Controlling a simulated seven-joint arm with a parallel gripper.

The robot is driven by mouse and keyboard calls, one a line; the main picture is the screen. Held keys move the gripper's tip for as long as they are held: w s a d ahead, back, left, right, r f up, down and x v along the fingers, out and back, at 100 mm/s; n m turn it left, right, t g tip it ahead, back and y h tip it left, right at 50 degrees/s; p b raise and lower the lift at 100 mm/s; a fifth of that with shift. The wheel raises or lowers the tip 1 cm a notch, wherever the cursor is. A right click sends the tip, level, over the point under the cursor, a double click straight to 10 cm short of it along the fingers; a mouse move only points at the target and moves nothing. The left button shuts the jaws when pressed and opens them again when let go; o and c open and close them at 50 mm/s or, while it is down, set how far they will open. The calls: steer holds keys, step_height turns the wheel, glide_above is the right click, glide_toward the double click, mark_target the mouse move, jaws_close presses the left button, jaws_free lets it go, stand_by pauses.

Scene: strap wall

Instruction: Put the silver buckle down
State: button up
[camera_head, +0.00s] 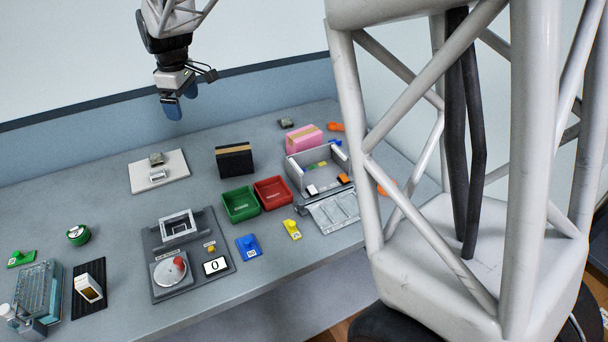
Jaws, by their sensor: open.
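My gripper (178,97) hangs in the air above the back left of the table, with blue fingertips. It is open, and I see nothing held in it. A white board (142,184) lies on the table below it and a little to the left. A small silver piece (158,175), which looks like the silver buckle, rests on the front part of the board. A darker grey piece (157,158) sits behind it on the same board. The pieces are too small to make out their details. My gripper is well above both and apart from them.
A black box (234,160), a green tray (240,205) and a red tray (272,192) stand right of the board. A grey fixture (222,240) with a dial lies in front. Another small grey piece (286,123) lies near the back edge. The table left of the board is clear.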

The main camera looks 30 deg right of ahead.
steer(key=s+d+r+m+t, duration=0.1)
steer(key=s+d+r+m, duration=0.2)
steer(key=s, duration=0.8)
steer(key=s+d+r+m, duration=0.1)
steer(key=s+d+m, duration=0.3)
steer(key=s, duration=0.8)
steer(key=s+d+f+m, duration=0.2)
steer(key=s, duration=0.7)
steer(key=s+d+f+m, duration=0.2)
steer(key=s+f, duration=0.1)
steer(key=s, duration=0.7)
steer(key=shift+f+t, duration=0.3)
steer(key=shift+f, duration=0.05)
